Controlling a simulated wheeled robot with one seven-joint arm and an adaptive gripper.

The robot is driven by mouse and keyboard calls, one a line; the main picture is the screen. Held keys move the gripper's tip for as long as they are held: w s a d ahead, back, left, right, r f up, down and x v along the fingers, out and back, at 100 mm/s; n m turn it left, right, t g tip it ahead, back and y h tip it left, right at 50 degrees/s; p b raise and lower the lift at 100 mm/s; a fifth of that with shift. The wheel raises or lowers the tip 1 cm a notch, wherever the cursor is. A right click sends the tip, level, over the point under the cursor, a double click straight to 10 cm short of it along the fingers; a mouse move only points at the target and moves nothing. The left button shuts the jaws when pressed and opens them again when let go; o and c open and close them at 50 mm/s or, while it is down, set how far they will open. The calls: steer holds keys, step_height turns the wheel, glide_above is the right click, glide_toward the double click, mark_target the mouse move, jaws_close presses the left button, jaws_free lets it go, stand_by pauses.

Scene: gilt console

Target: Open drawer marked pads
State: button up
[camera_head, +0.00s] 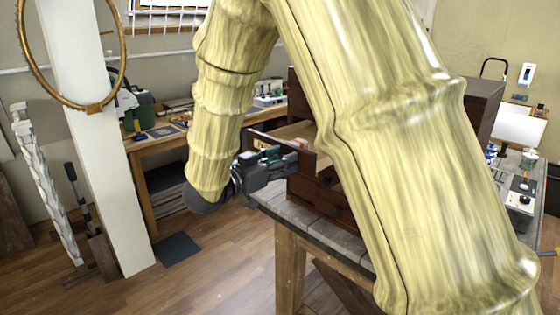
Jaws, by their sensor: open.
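A dark brown wooden cabinet (313,209) stands on a grey-topped table, largely hidden behind my arm. Its upper drawer (318,160) is pulled out to the left, and its pale inside shows. A small whitish patch is on that drawer's front, but I cannot read any marking, so I cannot tell if this is the pads drawer. Lower drawers with small knobs look shut. My gripper (291,157) is open at the outer face of the pulled-out drawer's front. I cannot tell whether it touches the front or its handle.
The grey tabletop (345,237) reaches under the cabinet. A wooden workbench (150,143) with tools stands behind at left, beside a white post (88,120) with a gold ring. Another cluttered surface (515,185) is at right. The floor at front left is clear.

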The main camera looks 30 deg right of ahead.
steer(key=shift+f, duration=0.1)
steer(key=v, duration=1.2)
